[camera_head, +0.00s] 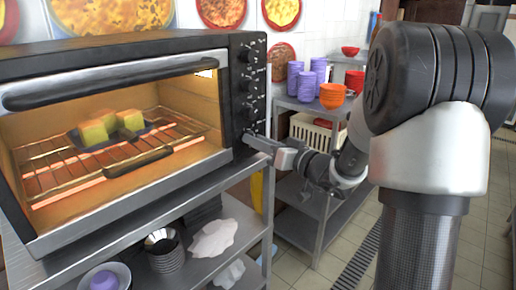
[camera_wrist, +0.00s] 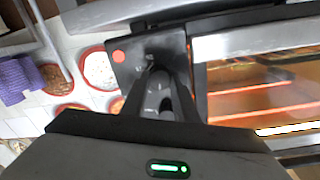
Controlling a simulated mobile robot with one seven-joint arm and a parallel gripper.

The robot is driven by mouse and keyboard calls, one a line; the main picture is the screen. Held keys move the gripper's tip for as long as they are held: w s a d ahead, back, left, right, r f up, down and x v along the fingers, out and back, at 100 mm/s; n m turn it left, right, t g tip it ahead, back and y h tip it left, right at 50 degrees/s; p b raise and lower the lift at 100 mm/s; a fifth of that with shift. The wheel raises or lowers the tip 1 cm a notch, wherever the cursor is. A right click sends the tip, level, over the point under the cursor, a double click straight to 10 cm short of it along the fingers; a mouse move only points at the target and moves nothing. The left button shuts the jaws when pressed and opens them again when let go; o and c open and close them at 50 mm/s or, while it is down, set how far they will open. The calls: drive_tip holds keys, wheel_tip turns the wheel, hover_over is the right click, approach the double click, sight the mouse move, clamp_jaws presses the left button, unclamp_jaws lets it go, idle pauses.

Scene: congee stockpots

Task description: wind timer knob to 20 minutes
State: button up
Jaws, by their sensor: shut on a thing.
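The toaster oven (camera_head: 120,52) has a dark control panel on its right side with a column of knobs (camera_head: 246,84). My gripper (camera_head: 250,138) reaches in from the right to the lowest part of this panel. It is shut on the lowest knob, which it mostly hides in the head view. In the wrist view my gripper (camera_wrist: 160,92) has its dark fingers against the panel (camera_wrist: 130,58), around a grey knob that is only partly seen. The knob's pointer and the minute marks cannot be read. A red dot (camera_wrist: 118,57) shows on the panel.
The oven glows inside, with yellow blocks (camera_head: 100,130) on a small tray on the rack. It stands on a metal shelf holding bowls (camera_head: 165,250). Purple cups (camera_head: 295,77) and an orange cup (camera_head: 332,95) stand on a cart behind my arm.

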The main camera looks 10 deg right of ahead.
drive_tip(key=shift+d+f+m+g+y+b, duration=0.2)
drive_tip(key=shift+m+b, duration=0.55)
drive_tip(key=shift+m, duration=4.1)
drive_tip(key=shift+a+r+m+g+y+b, duration=0.1)
drive_tip(key=shift+m+g+y+b, duration=0.45)
drive_tip(key=shift+m, duration=4.25)
drive_tip(key=shift+d+f+m+t+y+b, duration=0.15)
drive_tip(key=shift+m+b, duration=0.8)
drive_tip(key=shift+m, duration=3.9)
drive_tip(key=shift+a, duration=0.1)
drive_tip(key=o, duration=1.1)
drive_tip(key=shift+r, duration=0.1)
drive_tip(key=shift+c, duration=0.2)
